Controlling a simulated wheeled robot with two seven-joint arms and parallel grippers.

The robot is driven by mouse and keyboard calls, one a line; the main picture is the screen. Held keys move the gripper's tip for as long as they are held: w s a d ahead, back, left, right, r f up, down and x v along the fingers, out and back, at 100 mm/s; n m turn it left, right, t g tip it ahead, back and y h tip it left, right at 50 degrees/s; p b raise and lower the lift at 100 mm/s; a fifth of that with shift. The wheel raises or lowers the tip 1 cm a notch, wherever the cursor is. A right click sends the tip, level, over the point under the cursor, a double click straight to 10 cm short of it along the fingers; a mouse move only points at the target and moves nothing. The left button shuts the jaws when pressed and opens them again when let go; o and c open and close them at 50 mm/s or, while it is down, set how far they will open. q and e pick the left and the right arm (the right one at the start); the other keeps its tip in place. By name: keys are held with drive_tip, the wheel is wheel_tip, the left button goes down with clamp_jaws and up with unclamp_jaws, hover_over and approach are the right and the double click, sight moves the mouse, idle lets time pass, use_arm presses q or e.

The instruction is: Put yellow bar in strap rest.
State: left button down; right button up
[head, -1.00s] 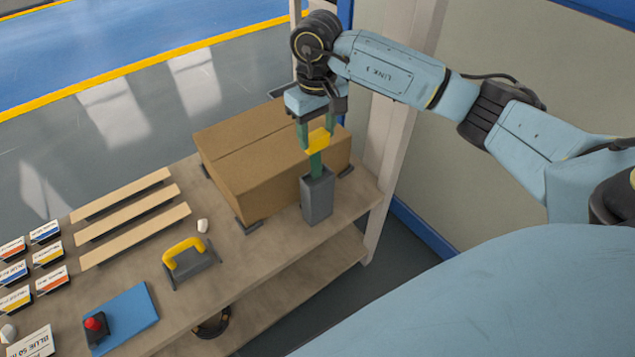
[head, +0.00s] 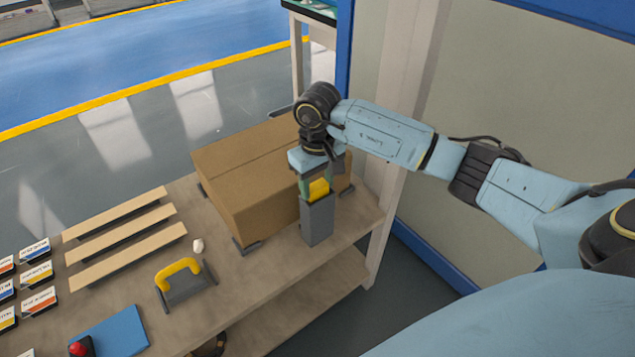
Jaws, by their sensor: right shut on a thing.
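My right gripper (head: 316,184) points down at the far right end of the bench. It is shut on the yellow bar (head: 319,189), a short yellow block seen between the green fingers. The bar is at the mouth of a tall, upright grey holder (head: 317,222), which looks like the strap rest. The bar's lower part is hidden, apparently inside the holder. I cannot tell whether it touches the bottom. My left gripper is out of view.
A large cardboard box (head: 240,170) stands close beside the holder. A yellow-handled grey tool (head: 180,272), pale wooden strips (head: 125,245), a blue mat (head: 112,333) and several labelled cards (head: 38,275) lie further left. The bench's front edge is near the holder.

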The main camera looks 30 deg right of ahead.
sight(317, 186)
drive_tip(key=shift+f, duration=0.15)
drive_tip(key=o, duration=1)
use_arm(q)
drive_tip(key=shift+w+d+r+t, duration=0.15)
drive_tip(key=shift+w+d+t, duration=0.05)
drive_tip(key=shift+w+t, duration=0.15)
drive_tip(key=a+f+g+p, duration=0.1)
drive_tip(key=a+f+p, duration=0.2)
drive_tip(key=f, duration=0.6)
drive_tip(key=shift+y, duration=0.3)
use_arm(e)
drive_tip(key=shift+r, duration=6.15)
